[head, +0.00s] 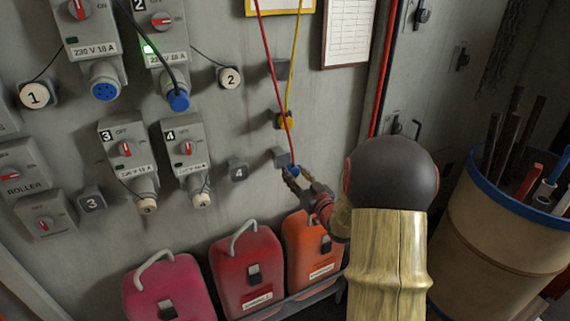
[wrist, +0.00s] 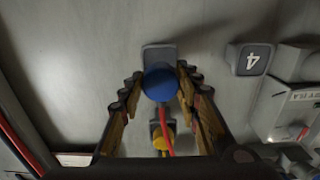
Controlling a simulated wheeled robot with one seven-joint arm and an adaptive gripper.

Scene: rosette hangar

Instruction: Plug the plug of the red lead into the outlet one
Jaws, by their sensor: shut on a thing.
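The plug of the red lead (head: 293,170) is blue and sits at a grey wall holder (head: 281,157). In the wrist view the blue plug (wrist: 160,82) lies between my fingers, in front of the grey holder (wrist: 158,51). My gripper (head: 300,181) is shut on this plug. The red lead (head: 272,75) runs up from it. Whether the plug still sits in the holder is unclear. Outlet one (head: 103,82), upper left, has an uncovered blue round face. Its cap marked 1 (head: 35,95) hangs to its left.
A yellow plug (head: 285,120) and its yellow lead hang just above, close to the red lead. Outlet two holds a blue plug (head: 178,100) with a black lead. Outlets three (head: 145,203) and four (head: 200,197) are below. Jerrycans (head: 240,268) stand below; a barrel (head: 500,235) stands right.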

